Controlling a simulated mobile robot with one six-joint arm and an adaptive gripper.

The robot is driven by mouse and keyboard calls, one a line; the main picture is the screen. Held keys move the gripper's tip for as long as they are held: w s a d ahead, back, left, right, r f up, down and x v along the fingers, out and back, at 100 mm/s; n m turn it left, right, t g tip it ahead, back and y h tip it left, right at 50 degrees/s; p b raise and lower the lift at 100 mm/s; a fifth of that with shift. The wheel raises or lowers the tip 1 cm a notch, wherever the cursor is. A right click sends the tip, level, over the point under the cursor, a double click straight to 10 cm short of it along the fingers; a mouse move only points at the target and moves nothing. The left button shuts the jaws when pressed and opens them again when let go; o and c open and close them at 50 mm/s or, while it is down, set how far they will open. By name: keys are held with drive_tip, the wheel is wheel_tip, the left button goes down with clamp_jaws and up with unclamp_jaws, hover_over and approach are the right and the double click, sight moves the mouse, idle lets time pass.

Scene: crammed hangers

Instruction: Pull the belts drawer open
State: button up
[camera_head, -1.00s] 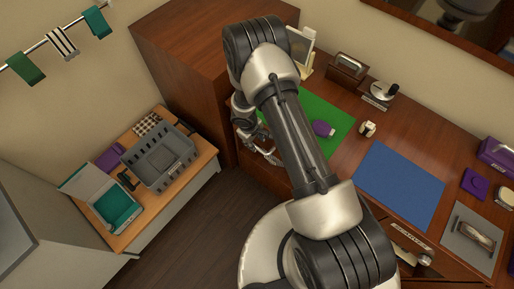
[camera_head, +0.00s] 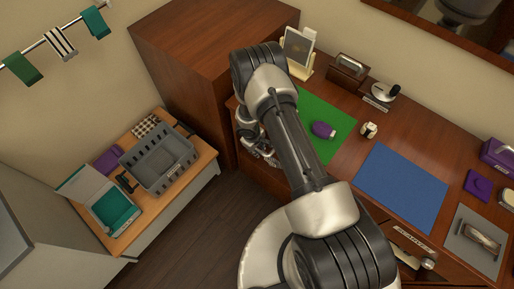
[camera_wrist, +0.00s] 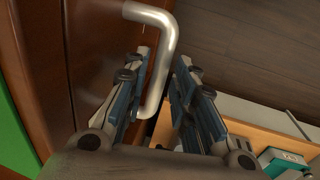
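In the wrist view, a bent silver bar handle (camera_wrist: 166,45) sticks out from a reddish-brown wooden front (camera_wrist: 95,50). My gripper (camera_wrist: 165,90) is open, with one finger on each side of the handle's lower part. The left finger is very close to the bar; I cannot tell whether it touches. In the head view, my gripper (camera_head: 264,156) is at the front of the wooden dresser (camera_head: 350,133), near its left end, largely hidden by my arm. No label for the belts drawer is visible at this handle, and its drawer front is mostly hidden.
Another labelled drawer handle (camera_head: 412,257) is at the dresser's right front. A green mat (camera_head: 335,115) and a blue mat (camera_head: 402,187) lie on top. A low table with a grey crate (camera_head: 160,163) stands left, with dark floor (camera_head: 215,225) between.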

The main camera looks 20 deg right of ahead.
clamp_jaws()
idle(0.3)
drive_tip(key=shift+a, duration=0.1)
